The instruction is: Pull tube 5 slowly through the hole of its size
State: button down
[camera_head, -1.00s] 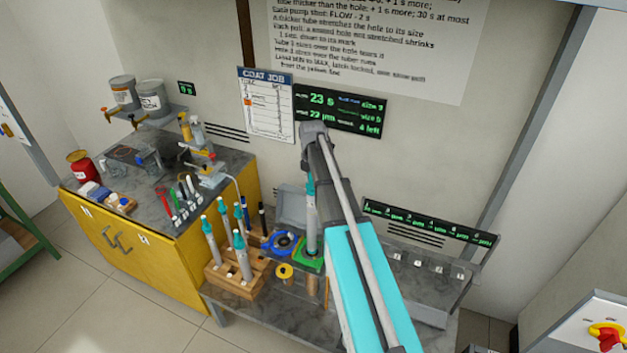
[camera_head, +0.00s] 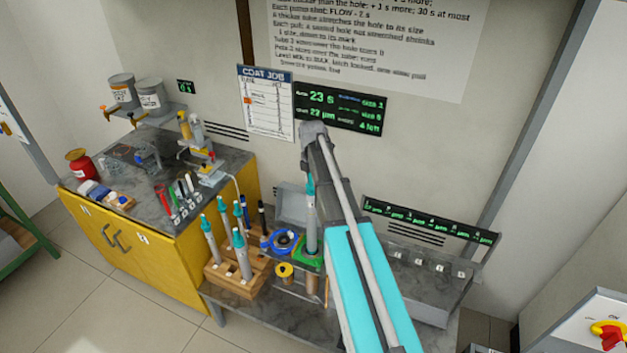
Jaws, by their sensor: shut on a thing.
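A grey tube with a teal top (camera_head: 311,222) stands upright at the green-ringed hole (camera_head: 306,263) in the stand; its number cannot be read. My gripper (camera_head: 311,178) is at the tube's teal top, below the bent end of my arm, and is shut on it. The jaws are mostly hidden by my arm. A blue ring (camera_head: 284,241) is just left of the green one, and a yellow ring (camera_head: 284,271) is in front. More teal-topped tubes stand in a wooden rack (camera_head: 236,281) to the left.
The yellow cabinet (camera_head: 150,253) at left carries cans, bottles and tools. A grey sloped box (camera_head: 432,290) stands to the right beneath a dark display strip (camera_head: 430,222). A dark screen (camera_head: 338,110) reading 23 s hangs behind my arm. My arm covers part of the bench.

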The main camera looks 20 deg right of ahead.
aim_at(312, 204)
jog(key=shift+f+b, duration=1.3)
jog(key=shift+f, duration=0.2)
jog(key=shift+f+b, duration=4.05)
jog(key=shift+f+b, duration=5)
jog(key=shift+f+b, duration=4.4)
